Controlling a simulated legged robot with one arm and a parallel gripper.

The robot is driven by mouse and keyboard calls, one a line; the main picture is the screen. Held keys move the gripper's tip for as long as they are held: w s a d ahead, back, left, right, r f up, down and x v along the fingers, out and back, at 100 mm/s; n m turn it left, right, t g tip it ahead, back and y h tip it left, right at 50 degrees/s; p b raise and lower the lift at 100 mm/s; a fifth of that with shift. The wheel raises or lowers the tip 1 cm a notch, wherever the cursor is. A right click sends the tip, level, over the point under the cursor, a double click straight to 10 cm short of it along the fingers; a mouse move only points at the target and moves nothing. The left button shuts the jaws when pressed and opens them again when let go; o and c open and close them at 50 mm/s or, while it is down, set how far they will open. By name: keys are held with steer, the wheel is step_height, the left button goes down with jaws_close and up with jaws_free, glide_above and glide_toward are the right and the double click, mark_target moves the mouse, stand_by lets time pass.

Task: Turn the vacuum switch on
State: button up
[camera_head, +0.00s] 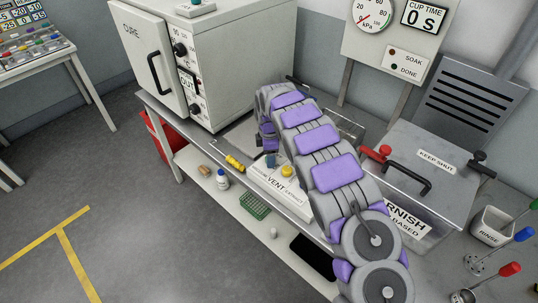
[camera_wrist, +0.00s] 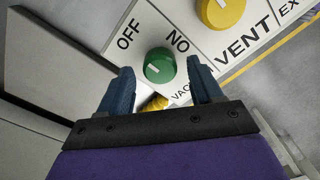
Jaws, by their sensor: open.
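The vacuum switch is a round green knob (camera_wrist: 160,66) on a white panel in the wrist view. It has a white mark on its left part, and the words OFF and what looks like ON are printed above it. The label beside it starts with "VAC" and is partly hidden by a finger. My gripper (camera_wrist: 161,85) is open, with its dark blue fingers on either side of the knob; I cannot tell whether they touch it. In the head view my gripper (camera_head: 270,161) is at the bench-edge panel (camera_head: 277,185), and the green knob is hidden there.
A yellow VENT knob (camera_head: 287,171) sits close to the right of the green one. The CURE oven (camera_head: 225,60) stands left of my arm. A varnish tank (camera_head: 425,165) is to the right. A yellow object (camera_head: 235,163) lies at the bench's front edge.

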steer(key=c, duration=1.1)
steer(key=shift+o, duration=0.2)
steer(key=shift+r+m+p, duration=0.1)
steer(key=shift+m+p, duration=0.25)
steer(key=shift+m, duration=0.05)
steer(key=m+p, duration=0.2)
steer(key=shift+r+m+p, duration=0.1)
steer(key=shift+m+p, duration=0.2)
steer(key=m+p, duration=0.3)
steer(key=m, duration=0.2)
steer(key=shift+w, duration=0.2)
steer(key=m+p, duration=0.1)
steer(key=m, duration=0.4)
steer(key=shift+w+m+p, duration=0.1)
steer(key=shift+m+p, duration=0.55)
steer(key=shift+m, duration=1.65)
